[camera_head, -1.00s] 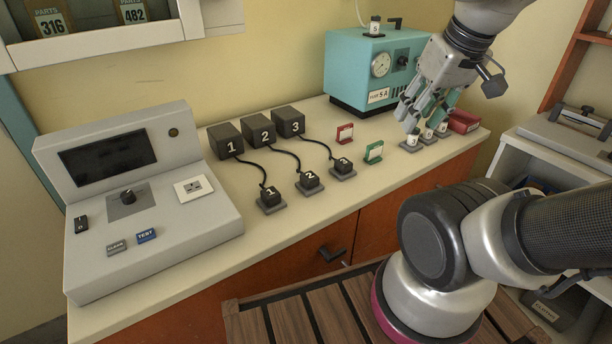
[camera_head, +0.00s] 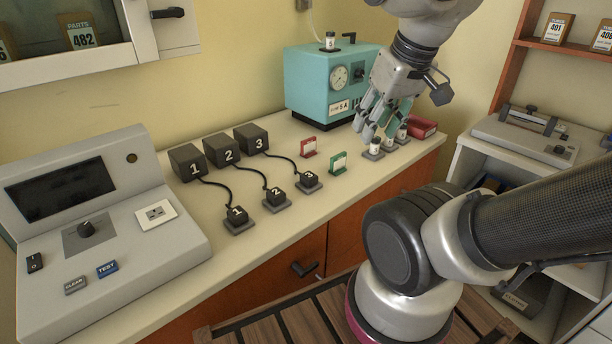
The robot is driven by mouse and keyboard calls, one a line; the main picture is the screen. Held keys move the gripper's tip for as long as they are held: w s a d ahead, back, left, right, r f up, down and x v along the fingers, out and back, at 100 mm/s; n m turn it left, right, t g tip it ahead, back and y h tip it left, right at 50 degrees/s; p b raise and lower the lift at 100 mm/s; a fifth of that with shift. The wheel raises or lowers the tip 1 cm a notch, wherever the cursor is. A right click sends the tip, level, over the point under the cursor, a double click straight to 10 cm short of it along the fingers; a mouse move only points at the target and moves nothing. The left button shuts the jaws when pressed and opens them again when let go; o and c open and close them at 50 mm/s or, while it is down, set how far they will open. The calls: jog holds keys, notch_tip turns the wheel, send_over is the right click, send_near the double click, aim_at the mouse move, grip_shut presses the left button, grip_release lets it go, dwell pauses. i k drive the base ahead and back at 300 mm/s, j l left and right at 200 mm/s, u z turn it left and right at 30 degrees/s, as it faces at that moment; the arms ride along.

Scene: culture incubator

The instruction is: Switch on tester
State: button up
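The tester (camera_head: 150,245) is a grey console with a sloped front at the left end of the counter. Its screen (camera_head: 62,186) is dark. A small black rocker switch (camera_head: 35,263) marked 0 is at its lower left. It also has a black knob (camera_head: 86,229), a white socket plate (camera_head: 157,214), a grey CLEAR button (camera_head: 76,285) and a blue TEST button (camera_head: 107,269). My gripper (camera_head: 377,130) is far to the right of the tester, pointing down over small white vials. Its fingers look spread, with no clear grip on a vial.
Black boxes numbered 1 to 3 (camera_head: 222,152) are cabled to small numbered blocks (camera_head: 275,197) right of the tester. Red (camera_head: 308,147) and green (camera_head: 338,163) card holders stand beyond. A teal incubator (camera_head: 315,85) is at the back. A wall cabinet (camera_head: 130,30) overhangs at upper left.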

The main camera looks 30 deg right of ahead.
aim_at(33, 262)
jog(key=u, duration=1.35)
